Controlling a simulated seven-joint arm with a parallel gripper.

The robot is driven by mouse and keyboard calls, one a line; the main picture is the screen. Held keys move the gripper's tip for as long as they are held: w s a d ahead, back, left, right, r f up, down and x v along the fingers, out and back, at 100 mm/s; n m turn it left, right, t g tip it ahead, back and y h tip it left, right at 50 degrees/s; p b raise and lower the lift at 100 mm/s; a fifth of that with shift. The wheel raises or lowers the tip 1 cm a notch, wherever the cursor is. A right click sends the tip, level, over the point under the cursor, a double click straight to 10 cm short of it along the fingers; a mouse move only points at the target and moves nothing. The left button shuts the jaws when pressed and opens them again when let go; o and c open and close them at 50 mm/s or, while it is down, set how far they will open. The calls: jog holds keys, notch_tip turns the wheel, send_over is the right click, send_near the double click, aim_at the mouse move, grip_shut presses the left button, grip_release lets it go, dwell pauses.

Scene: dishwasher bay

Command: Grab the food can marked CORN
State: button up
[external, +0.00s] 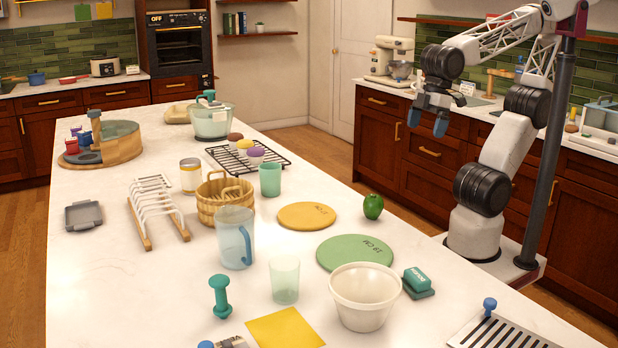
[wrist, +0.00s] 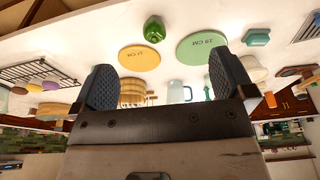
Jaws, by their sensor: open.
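I cannot make the can out in the wrist view. My gripper (external: 427,122) is open and empty, raised beyond the counter's right edge and well apart from the can. Its two dark fingers are spread in the wrist view (wrist: 162,78), which shows the counter upside down.
A cooling rack (external: 265,155), teal cup (external: 270,180), blue pitcher (external: 233,240) and white plate rack (external: 155,205) stand around the can. The green pepper (external: 373,206), yellow disc (external: 306,216) and green disc (external: 354,252) lie nearer my arm.

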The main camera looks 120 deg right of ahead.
jog(key=w+d+r+m+t, duration=0.15)
jog(key=w+d, duration=0.35)
jog(key=w, duration=0.6)
jog(key=w+d+r+m+t, duration=0.1)
jog(key=w+d+r+t, duration=0.25)
jog(key=w, duration=0.85)
jog(key=w+d+m+t+h, duration=0.1)
jog(key=w+d+t+h, duration=0.15)
jog(key=w+d, duration=1.25)
jog(key=w+d+f+m+h, duration=0.1)
jog(key=w+d+f+h, duration=0.15)
jog(key=d, duration=0.45)
jog(key=w+d+f+m+t+h, duration=0.1)
jog(key=w+d, duration=0.3)
jog(key=d, duration=0.3)
jog(key=w+d+f+m+h, duration=0.1)
jog(key=w+d, duration=0.3)
jog(key=d, duration=0.3)
send_near(189, 161)
jog(key=w+d, duration=0.1)
jog(key=shift+w+d+f+t, duration=0.15)
jog(key=shift+f+t, duration=0.1)
jog(key=shift+f, duration=0.2)
jog(key=shift+x, duration=1.25)
jog(key=shift+w+f, duration=0.1)
